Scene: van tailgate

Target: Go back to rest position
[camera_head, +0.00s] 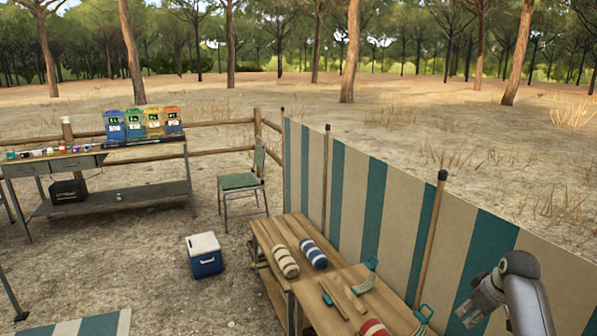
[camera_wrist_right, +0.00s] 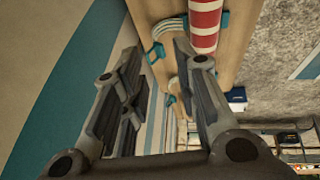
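My right gripper (camera_head: 478,308) is at the lower right of the head view, in front of the striped windbreak and to the right of the wooden table. In the right wrist view its two fingers (camera_wrist_right: 160,85) are spread apart with nothing between them. The gripper is apart from the table and the things on it. My left gripper is in neither view.
A wooden table (camera_head: 283,229) holds striped rolls, including a blue-white one (camera_head: 314,253) and a red-white one (camera_head: 374,328). A striped windbreak (camera_head: 380,205) stands close by my right arm. A cooler (camera_head: 205,255) and a chair (camera_head: 240,182) stand on open sandy ground.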

